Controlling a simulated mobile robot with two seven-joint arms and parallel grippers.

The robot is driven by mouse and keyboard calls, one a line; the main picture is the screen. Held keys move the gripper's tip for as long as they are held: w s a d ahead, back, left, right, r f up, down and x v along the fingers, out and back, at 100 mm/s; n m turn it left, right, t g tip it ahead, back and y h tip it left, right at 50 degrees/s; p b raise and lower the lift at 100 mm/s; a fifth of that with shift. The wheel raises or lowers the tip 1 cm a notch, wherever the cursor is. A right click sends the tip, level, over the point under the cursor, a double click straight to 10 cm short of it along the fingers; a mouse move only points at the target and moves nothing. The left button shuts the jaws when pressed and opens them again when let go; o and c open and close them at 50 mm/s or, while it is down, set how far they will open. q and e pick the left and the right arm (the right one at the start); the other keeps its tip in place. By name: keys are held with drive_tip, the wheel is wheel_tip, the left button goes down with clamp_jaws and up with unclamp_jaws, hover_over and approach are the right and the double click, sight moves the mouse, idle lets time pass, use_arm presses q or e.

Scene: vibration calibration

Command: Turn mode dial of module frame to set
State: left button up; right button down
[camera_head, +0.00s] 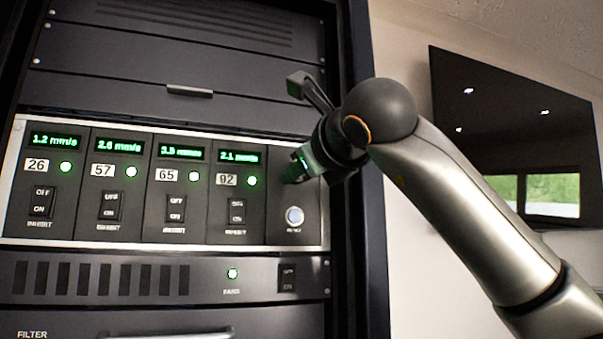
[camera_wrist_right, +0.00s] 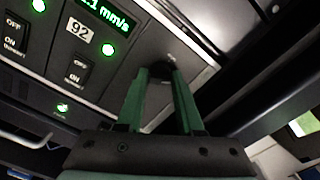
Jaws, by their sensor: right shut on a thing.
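The module frame (camera_head: 185,240) is a light-edged panel in a dark rack, with several dark modules side by side. My right gripper (camera_head: 292,178) is at the dark panel at its right end, above a round reset button (camera_head: 294,216). In the right wrist view my right gripper (camera_wrist_right: 160,72) has its two green fingers closed on the small dark mode dial (camera_wrist_right: 160,68), at the panel face. The fingers hide most of the dial, so its pointer and markings cannot be read. My left gripper is not in view.
Each module has a green display, such as 2.1 mm/s (camera_head: 238,156), a lit green lamp and an inhibit rocker switch. A fan unit (camera_head: 160,278) sits below with a lit lamp. The rack's right post (camera_head: 372,240) stands close beside my right wrist.

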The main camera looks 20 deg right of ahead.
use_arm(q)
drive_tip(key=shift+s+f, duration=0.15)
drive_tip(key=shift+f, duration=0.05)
use_arm(e)
drive_tip(key=shift+m, duration=0.3)
drive_tip(key=c, duration=0.6)
unclamp_jaws()
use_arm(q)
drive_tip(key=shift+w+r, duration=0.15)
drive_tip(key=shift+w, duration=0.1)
use_arm(e)
drive_tip(key=shift+o, duration=0.2)
use_arm(q)
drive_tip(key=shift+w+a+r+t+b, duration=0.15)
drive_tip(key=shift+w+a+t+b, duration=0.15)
drive_tip(key=shift+b, duration=0.2)
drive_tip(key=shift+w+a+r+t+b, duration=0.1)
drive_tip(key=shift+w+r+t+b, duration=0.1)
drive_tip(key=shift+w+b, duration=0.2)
use_arm(e)
drive_tip(key=s, duration=1.2)
drive_tip(key=shift+s+d, duration=0.25)
drive_tip(key=shift+s, duration=0.05)
